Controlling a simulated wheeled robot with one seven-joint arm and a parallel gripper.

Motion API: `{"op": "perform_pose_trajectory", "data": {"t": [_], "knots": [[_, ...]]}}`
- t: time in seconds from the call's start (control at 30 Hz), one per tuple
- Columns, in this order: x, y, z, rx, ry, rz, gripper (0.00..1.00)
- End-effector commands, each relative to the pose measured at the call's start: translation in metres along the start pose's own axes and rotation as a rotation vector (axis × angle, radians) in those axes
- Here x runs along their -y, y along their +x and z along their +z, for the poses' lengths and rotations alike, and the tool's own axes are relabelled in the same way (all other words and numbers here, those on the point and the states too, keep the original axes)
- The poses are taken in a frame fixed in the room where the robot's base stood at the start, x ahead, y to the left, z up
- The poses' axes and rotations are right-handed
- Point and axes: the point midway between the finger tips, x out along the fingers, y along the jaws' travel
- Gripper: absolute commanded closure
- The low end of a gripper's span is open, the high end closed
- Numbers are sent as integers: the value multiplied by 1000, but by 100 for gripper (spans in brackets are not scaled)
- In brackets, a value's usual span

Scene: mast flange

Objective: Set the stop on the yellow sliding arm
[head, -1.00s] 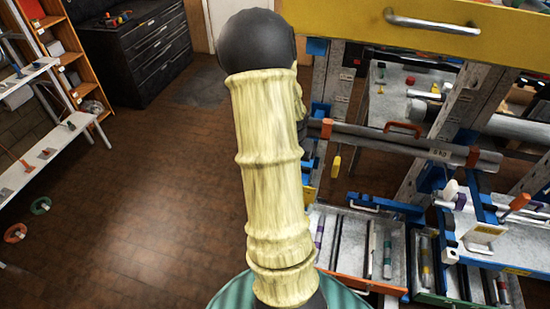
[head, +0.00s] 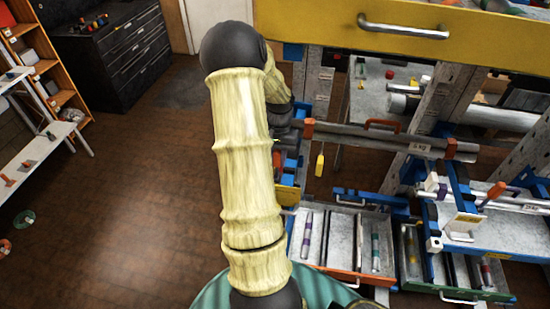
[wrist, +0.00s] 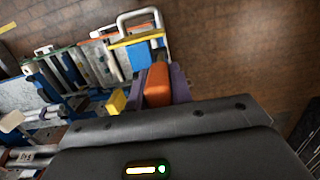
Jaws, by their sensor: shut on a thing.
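My gripper (wrist: 158,82) shows in the wrist view beyond its dark grey housing, shut on an orange block (wrist: 157,88) with purple pieces on both sides of it. A small yellow block (wrist: 117,101) lies just left of it. In the head view my pale ribbed arm hides the fingers and the held block; only dark wrist parts show to its right. A wide yellow beam (head: 480,38) with a grey handle crosses the upper right. I cannot tell whether it is the yellow sliding arm. The stop cannot be made out for certain.
A grey bar marked with a weight (head: 385,137) crosses the rack, with a yellow piece (head: 319,165) hanging near its left end. Open drawers (head: 345,272) hold coloured rods. A blue-edged bench (head: 500,232) is at right.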

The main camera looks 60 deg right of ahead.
Motion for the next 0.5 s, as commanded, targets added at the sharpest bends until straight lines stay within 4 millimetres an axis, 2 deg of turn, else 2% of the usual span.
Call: {"op": "perform_pose_trajectory", "data": {"t": [0.1, 0.13, 0.23, 0.5], "knots": [[0, 0, 0, -1, 0, 0, 100], [0, 0, 0, -2, 0, 0, 76], [0, 0, 0, -2, 0, 1, 57], [1, 0, 0, -1, -2, 1, 56]]}}
